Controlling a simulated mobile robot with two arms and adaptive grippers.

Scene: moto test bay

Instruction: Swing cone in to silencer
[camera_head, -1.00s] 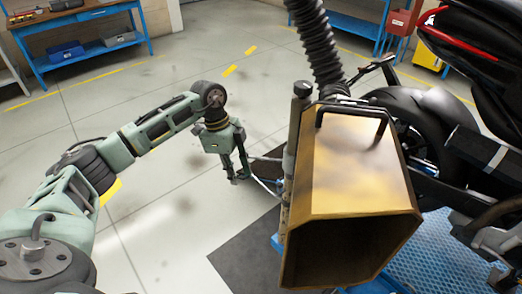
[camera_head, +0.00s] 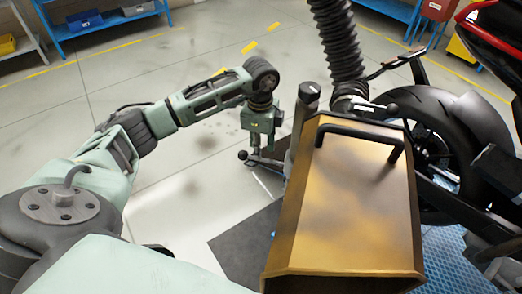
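The cone, a gold-brown hood (camera_head: 345,205) with a black bar handle (camera_head: 362,138) on top, fills the lower middle of the head view. A black ribbed hose (camera_head: 336,40) runs down behind it. Its open mouth is largely out of sight below. My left gripper (camera_head: 257,155) points down just left of the hood and its post, apart from the handle. Its fingers are small and partly edge-on, so their opening is unclear. The motorcycle (camera_head: 445,125) stands at the right; I cannot surely pick out its silencer. My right gripper is not in view.
A slim post with a dark knob (camera_head: 309,93) stands at the hood's left side. A dark mat (camera_head: 245,245) and a blue textured platform (camera_head: 448,265) lie below. Blue workbenches (camera_head: 105,22) stand at the back left. The grey floor on the left is open.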

